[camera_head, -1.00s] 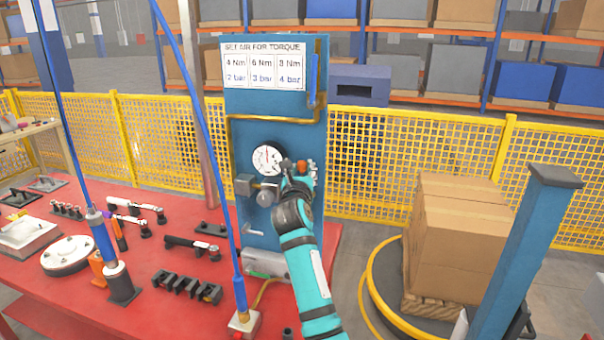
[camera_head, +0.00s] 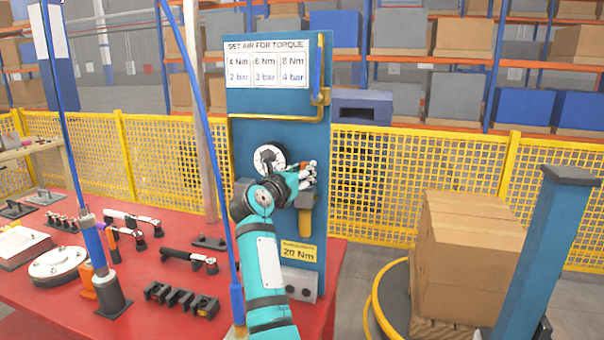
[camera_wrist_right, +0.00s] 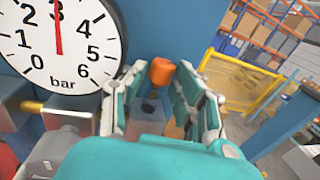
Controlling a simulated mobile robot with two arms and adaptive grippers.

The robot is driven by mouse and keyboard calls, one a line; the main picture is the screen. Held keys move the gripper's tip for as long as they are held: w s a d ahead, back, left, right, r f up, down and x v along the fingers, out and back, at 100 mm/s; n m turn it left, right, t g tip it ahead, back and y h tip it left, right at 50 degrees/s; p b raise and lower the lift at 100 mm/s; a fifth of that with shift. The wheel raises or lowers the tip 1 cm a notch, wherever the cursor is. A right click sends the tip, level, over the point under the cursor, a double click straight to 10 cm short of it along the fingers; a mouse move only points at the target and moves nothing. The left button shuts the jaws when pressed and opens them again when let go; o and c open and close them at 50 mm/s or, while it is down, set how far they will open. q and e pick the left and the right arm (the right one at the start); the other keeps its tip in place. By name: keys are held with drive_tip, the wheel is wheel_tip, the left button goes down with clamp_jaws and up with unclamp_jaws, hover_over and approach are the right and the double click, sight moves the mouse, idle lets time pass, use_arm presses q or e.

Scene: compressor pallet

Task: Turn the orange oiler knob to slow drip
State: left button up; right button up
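The orange oiler knob (camera_wrist_right: 176,79) shows in the right wrist view on top of a dark stem, between the two fingers of my right gripper (camera_wrist_right: 168,82). The fingers stand apart with the knob between their far ends; I cannot tell whether either touches it. In the head view, my right gripper (camera_head: 303,176) is at the blue panel, just right of the gauge, and mostly covers the knob. My left gripper is not in view.
The pressure gauge (camera_wrist_right: 62,42) reads about 3 bar, left of the fingers. The blue panel (camera_head: 278,112) stands on the red table (camera_head: 140,290). A yellow fence (camera_head: 420,190) runs behind. Stacked cartons (camera_head: 465,245) stand at right.

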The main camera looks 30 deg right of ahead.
drive_tip(key=shift+o, duration=1.4)
drive_tip(key=shift+s+d, duration=0.1)
drive_tip(key=shift+r, duration=0.1)
